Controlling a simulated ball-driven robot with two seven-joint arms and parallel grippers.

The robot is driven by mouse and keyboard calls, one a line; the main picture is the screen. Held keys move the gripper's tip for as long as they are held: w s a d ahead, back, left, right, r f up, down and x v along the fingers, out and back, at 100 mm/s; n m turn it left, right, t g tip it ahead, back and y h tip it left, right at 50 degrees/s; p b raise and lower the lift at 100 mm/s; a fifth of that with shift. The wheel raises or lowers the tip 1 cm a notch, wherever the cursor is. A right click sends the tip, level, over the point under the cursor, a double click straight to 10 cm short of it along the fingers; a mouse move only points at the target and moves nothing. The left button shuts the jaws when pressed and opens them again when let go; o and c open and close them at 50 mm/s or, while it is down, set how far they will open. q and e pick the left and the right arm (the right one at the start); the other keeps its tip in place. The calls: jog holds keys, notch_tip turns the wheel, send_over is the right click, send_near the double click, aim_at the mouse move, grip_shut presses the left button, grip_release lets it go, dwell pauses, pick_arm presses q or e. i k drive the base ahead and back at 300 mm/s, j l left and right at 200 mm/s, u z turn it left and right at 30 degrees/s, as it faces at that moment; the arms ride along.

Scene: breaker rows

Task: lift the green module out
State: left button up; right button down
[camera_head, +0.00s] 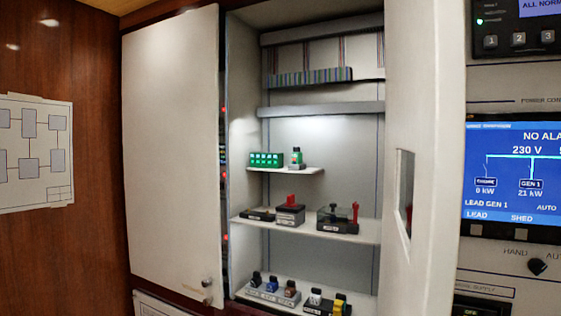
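An open cabinet (320,250) has several shelves in it. On the small upper white shelf (288,170) a wide green block (266,160) with several lit-looking cells stands at the left. I cannot tell for sure which of the two is the green module. Neither of my grippers is in view.
The middle shelf (340,232) holds black devices, two with red parts. The bottom row (290,292) holds small modules with coloured fronts. A white door (172,150) stands at the left, and a white panel (420,120) bounds the opening at right, beside a control screen (515,170).

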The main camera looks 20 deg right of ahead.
aim_at(297, 155)
jog(key=i+j+z, duration=0.15)
jog(key=z, duration=0.25)
jog(key=i+j+z, duration=0.25)
jog(key=z, duration=0.15)
jog(key=i+j+z, duration=0.15)
jog(key=j+z, duration=0.25)
jog(key=i+j, duration=0.15)
jog(key=j, duration=0.2)
jog(key=i+j+z, duration=0.15)
jog(key=j, duration=0.25)
jog(key=i+j, duration=0.2)
jog(key=j, duration=0.15)
jog(key=z, duration=0.05)
